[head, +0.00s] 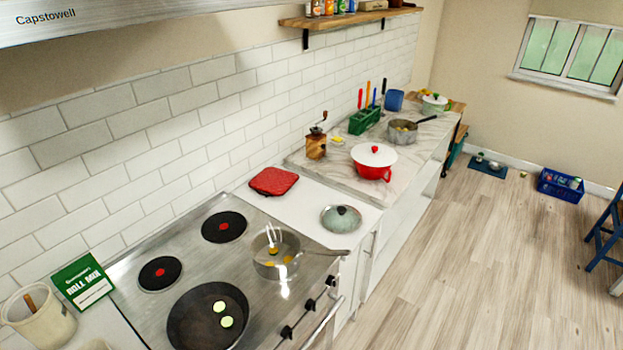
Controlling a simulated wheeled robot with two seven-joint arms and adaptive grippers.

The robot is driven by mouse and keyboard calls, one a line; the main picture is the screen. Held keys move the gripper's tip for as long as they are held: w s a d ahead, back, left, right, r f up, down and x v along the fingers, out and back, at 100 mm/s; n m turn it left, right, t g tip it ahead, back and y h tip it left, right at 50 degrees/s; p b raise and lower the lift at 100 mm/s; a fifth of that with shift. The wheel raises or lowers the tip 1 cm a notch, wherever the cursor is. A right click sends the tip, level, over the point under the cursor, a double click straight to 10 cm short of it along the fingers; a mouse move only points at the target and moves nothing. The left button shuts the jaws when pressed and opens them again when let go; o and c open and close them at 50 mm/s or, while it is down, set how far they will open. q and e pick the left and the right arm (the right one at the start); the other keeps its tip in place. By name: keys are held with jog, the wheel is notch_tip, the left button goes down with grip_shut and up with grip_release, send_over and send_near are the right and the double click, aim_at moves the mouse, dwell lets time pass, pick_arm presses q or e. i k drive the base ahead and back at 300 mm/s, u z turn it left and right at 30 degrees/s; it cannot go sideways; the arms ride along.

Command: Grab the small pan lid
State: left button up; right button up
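A small pan lid (341,219), pale green-grey with a dark knob, lies on the white counter just right of the stove, near the counter's front edge. A small steel pan (275,262) stands on the stove's front right area, with its handle pointing right toward the lid. Utensils and some food pieces show in it. A larger white lid with a red knob (374,155) sits on a red pot (373,173) farther back on the marble counter. Neither of my grippers shows in the head view.
A dark frying pan (190,331) with two green slices sits at the stove's front left. The wooden floor (460,270) right of the counter is clear. A blue crate (560,186) stands by the far wall.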

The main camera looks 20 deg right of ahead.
aim_at(340, 219)
jog(key=z, duration=2)
jog(key=i, duration=1.4)
jog(key=u, duration=2.25)
